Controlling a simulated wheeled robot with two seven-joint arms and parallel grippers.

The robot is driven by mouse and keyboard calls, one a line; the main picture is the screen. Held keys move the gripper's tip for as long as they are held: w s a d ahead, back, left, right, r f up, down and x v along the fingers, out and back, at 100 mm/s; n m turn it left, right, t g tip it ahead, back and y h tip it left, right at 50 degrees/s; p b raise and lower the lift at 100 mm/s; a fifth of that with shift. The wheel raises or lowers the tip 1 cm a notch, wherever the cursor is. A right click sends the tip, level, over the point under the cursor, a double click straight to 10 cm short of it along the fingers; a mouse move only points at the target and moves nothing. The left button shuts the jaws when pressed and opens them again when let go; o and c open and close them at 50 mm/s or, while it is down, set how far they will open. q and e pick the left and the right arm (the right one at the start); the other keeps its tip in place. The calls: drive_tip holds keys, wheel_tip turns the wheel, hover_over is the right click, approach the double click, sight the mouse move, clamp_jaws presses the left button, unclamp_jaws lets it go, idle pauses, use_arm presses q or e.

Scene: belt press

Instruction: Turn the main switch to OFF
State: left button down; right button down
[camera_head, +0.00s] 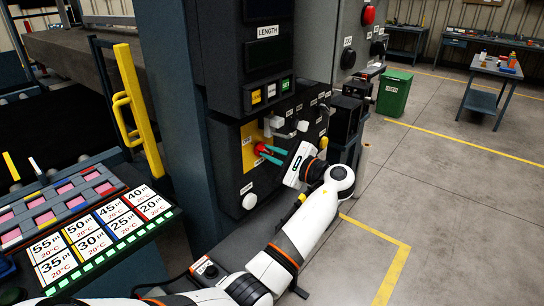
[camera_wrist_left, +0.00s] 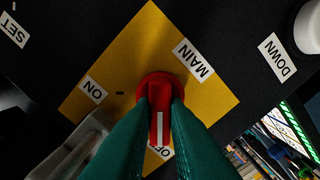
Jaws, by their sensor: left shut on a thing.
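The main switch is a red rotary knob (camera_wrist_left: 158,95) on a yellow plate (camera_wrist_left: 205,105) labelled MAIN, ON and OFF. In the head view the knob (camera_head: 259,148) shows partly on its yellow plate (camera_head: 247,162) on the dark panel. My left gripper (camera_head: 266,152) reaches it from the right. In the left wrist view its green fingers (camera_wrist_left: 158,110) are shut on the knob's handle, one on each side. The white line on the handle points down at the OFF label (camera_wrist_left: 165,153), which the fingers and handle partly hide. The ON label (camera_wrist_left: 92,89) is to the left.
A pale lever or handle (camera_head: 271,125) stands close above the switch. A white round knob (camera_head: 249,201) is below it on the panel. A yellow handrail (camera_head: 131,100) and a panel of temperature labels (camera_head: 100,232) are at left. The floor at right is open.

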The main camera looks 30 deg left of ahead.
idle(0.4)
use_arm(q)
drive_tip(key=c, duration=1.4)
unclamp_jaws()
drive_tip(key=shift+c, duration=0.2)
drive_tip(key=shift+d, duration=0.15)
drive_tip(key=d+b, duration=0.4)
drive_tip(key=d, duration=0.7)
drive_tip(key=shift+s+d, duration=0.4)
drive_tip(key=shift+s, duration=0.05)
